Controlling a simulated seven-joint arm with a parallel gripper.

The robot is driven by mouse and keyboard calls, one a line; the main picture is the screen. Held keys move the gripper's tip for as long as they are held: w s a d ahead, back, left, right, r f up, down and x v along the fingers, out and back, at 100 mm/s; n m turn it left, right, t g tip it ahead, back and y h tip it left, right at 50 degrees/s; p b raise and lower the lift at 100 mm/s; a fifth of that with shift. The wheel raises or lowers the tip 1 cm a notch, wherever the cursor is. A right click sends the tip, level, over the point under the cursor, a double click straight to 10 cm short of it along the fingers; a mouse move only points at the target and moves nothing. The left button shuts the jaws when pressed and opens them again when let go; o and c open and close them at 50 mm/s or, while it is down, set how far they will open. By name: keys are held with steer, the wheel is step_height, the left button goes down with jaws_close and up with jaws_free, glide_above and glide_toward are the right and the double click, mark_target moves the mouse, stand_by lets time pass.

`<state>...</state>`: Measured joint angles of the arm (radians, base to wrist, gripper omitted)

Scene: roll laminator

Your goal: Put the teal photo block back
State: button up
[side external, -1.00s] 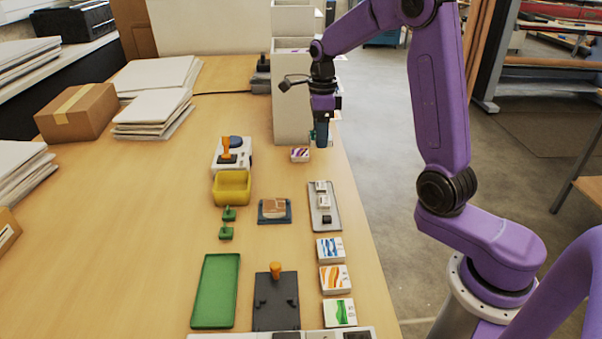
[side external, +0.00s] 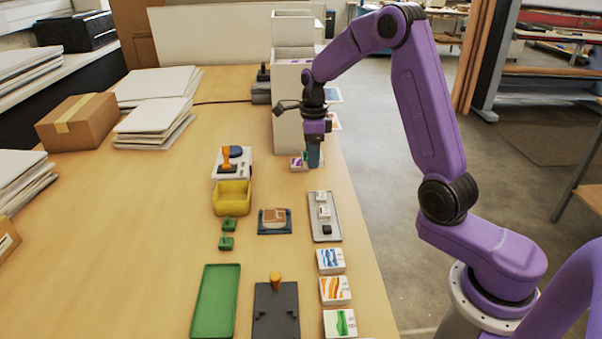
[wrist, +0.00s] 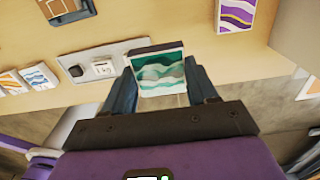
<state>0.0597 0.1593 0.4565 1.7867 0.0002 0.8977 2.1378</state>
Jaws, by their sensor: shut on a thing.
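My gripper (side external: 314,160) is shut on the teal photo block (wrist: 160,72), a flat block with teal, green and white waves. In the wrist view the block sits between the two fingertips, picture side toward the camera. In the side view my gripper is at the right edge of the table, in front of the white shelf unit (side external: 288,125), and mostly hides the block. The purple-striped photo block (side external: 297,164) is on the table just left of my gripper; in the wrist view it shows at the upper right (wrist: 237,14), apart from the held block.
Blue (side external: 331,260), orange (side external: 335,290) and green (side external: 340,323) picture blocks stand in a row along the right edge. A grey tray (side external: 326,232) with small pieces lies behind them. The left-middle table is clear.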

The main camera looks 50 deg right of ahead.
glide_above(301, 182)
step_height(301, 182, down, 6)
steer(key=shift+s+r, duration=0.1)
steer(key=shift+r, duration=0.05)
steer(key=shift+f, duration=1.6)
steer(key=shift+f, duration=0.2)
steer(key=o, duration=0.9)
steer(key=shift+o, duration=0.2)
steer(key=shift+r, duration=0.1)
